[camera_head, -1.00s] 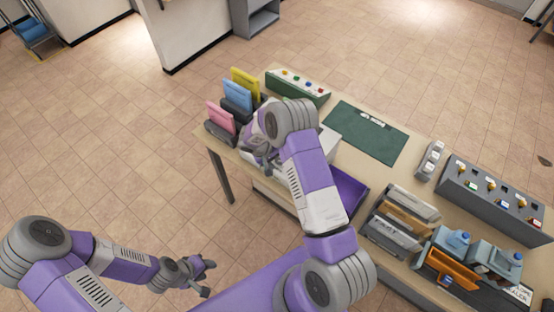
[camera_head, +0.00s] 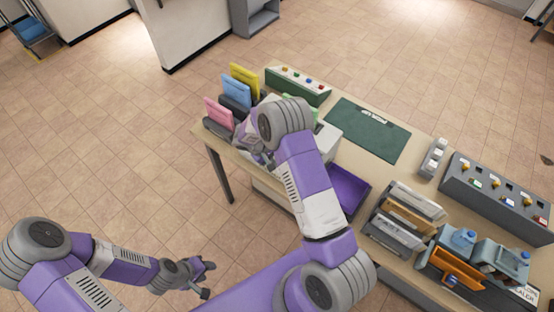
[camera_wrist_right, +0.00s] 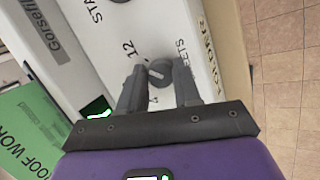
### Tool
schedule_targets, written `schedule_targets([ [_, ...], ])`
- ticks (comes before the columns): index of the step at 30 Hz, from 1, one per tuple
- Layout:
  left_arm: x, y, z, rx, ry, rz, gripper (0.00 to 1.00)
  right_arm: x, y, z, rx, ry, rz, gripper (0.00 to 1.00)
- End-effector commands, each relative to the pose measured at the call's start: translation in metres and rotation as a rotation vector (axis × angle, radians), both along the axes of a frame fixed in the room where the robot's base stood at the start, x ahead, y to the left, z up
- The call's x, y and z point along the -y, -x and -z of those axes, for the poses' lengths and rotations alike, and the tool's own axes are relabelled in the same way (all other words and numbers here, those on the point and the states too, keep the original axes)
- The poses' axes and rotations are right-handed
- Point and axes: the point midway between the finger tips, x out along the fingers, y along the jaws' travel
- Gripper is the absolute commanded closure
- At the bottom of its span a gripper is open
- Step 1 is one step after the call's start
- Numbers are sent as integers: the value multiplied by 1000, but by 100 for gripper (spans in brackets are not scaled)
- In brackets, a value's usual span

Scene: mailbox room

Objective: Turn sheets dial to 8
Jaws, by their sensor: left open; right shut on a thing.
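The sheets dial (camera_wrist_right: 160,72) is a small grey knob on a white panel, with "12" and a partly covered "EETS" printed around it. My right gripper (camera_wrist_right: 158,84) has one finger on each side of the knob and is shut on it. The dial's pointer setting cannot be read clearly. In the head view the white machine (camera_head: 327,137) is mostly hidden behind my right arm, and the dial is hidden too. My left gripper (camera_head: 208,280) is open and empty, low at the left, away from the table.
Pink (camera_head: 219,113), blue and yellow folders stand at the table's far left. A green mat (camera_head: 367,130), a purple tray (camera_head: 348,186), upright sorters and a grey switch box (camera_head: 495,190) fill the rest. A small green-lit display (camera_wrist_right: 97,108) is left of the dial.

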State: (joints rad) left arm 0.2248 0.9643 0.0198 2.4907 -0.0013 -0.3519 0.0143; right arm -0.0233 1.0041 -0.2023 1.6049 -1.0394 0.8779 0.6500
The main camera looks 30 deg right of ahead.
Motion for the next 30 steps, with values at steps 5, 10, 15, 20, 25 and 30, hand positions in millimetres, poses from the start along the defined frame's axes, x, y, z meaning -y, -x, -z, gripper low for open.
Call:
schedule_targets([
  [5,0,0,21,0,0,0,57,-3,-1,4,-84,34,-141,98],
  [10,0,0,34,0,0,0,57,-3,0,4,-170,69,-273,98],
  [15,0,0,43,0,0,0,57,-3,0,4,-250,101,-399,98],
  [20,0,0,49,0,0,0,57,-4,0,3,-313,127,-499,98],
  [25,0,0,53,0,0,0,57,-4,1,3,-365,147,-580,98],
  [30,0,0,55,0,0,0,57,-4,1,3,-397,160,-631,98],
])
